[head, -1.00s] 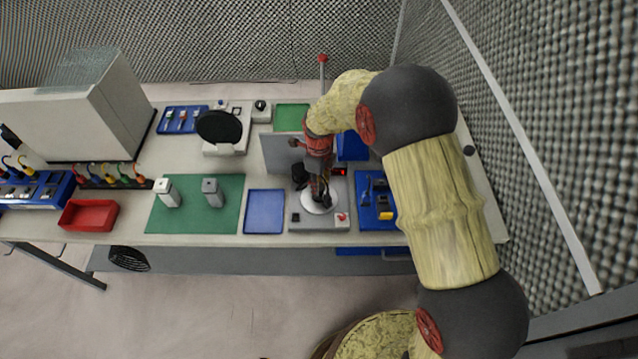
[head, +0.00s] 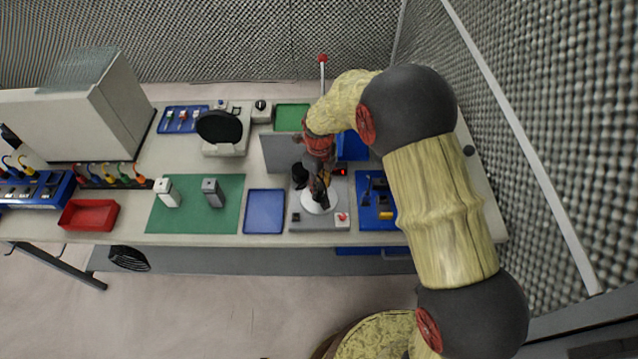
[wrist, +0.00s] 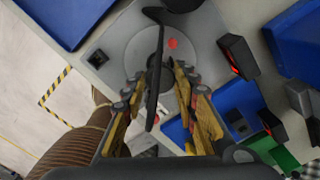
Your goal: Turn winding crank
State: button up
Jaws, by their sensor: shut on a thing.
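The winding station is a grey box (head: 300,222) with a round pale disc (head: 316,204) on top, at the table's front edge. In the wrist view the disc (wrist: 140,52) lies under a long black crank (wrist: 156,62), which runs between my fingers. My gripper (head: 318,190) points down over the disc in the head view and hides most of the crank. In the wrist view my gripper (wrist: 159,84) has one yellow finger on each side of the black crank and is shut on it. The exact contact is hard to see.
A red-lit black display (wrist: 238,57) stands beside the disc. A red button (head: 342,217) sits on the box's front right corner. A blue tray (head: 264,211) lies to the left and a blue tool holder (head: 375,205) to the right. A grey panel (head: 280,153) stands behind.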

aim_at(319, 186)
jog(key=shift+w+r, duration=0.1)
jog(key=o, duration=1.2)
jog(key=shift+c, duration=0.2)
notch_tip(319, 186, up, 12)
